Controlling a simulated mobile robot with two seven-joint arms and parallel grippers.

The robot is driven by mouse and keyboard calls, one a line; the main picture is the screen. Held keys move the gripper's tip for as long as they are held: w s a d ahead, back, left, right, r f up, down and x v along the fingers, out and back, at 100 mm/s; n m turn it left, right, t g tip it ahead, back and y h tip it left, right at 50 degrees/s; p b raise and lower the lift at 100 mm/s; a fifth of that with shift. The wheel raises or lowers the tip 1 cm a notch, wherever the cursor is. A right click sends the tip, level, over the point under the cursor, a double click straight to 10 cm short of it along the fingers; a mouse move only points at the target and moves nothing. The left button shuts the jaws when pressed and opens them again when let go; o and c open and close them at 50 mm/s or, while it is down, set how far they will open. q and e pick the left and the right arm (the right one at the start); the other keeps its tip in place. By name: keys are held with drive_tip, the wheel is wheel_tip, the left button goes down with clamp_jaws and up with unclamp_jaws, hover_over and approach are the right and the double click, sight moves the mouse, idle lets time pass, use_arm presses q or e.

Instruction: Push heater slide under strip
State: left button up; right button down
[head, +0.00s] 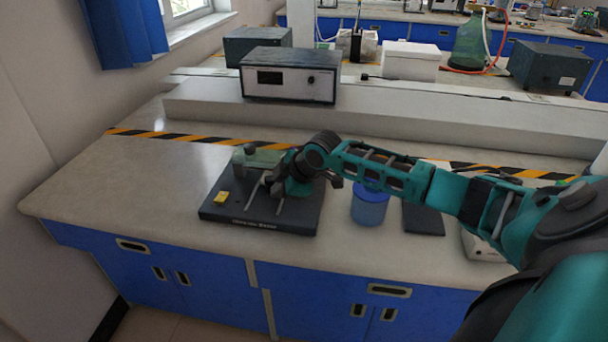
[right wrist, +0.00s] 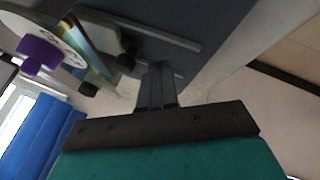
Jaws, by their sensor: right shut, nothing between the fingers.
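A dark apparatus base (head: 225,212) lies on the bench in the head view, with a small yellow block (head: 221,198) on its left and light rods across its top. A pale greenish piece (head: 262,159) stands at its back. My right gripper (head: 271,182) is low over the base, shut and empty. In the right wrist view its fingers (right wrist: 157,85) are together, near a grey bar (right wrist: 150,33) on the dark base. A yellow-green strip (right wrist: 91,47) and a purple knob (right wrist: 38,56) show at upper left. I cannot tell which part is the heater slide. My left gripper is out of view.
A blue jar (head: 369,207) and a dark flat pad (head: 423,219) stand right of the base, under my right arm. A grey instrument box (head: 291,76) sits on the raised ledge behind. The bench left of the base is clear.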

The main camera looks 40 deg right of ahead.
drive_tip(key=v, duration=1)
drive_tip(key=shift+m+t+y, duration=0.3)
drive_tip(key=shift+m+y, duration=0.4)
drive_tip(key=a+f, duration=0.2)
drive_tip(key=s+a+f, duration=0.1)
drive_tip(key=a+f, duration=0.2)
drive_tip(key=s+a+f, duration=0.1)
drive_tip(key=a+f, duration=0.1)
drive_tip(key=f, duration=0.1)
drive_tip(key=shift+s+a+f, duration=0.2)
drive_tip(key=shift+s+a, duration=0.05)
drive_tip(key=shift+a, duration=0.15)
drive_tip(key=s+a+f+m+t, duration=0.1)
drive_tip(key=s+a+f+m, duration=0.3)
drive_tip(key=s, duration=0.4)
drive_tip(key=s+a+f+m+t+h, duration=0.1)
drive_tip(key=s+a+f+m+t, duration=0.1)
drive_tip(key=s+a+f+m, duration=0.2)
drive_tip(key=s+a+f, duration=0.2)
drive_tip(key=s+f, duration=0.1)
drive_tip(key=s, duration=0.1)
drive_tip(key=shift+a, duration=0.3)
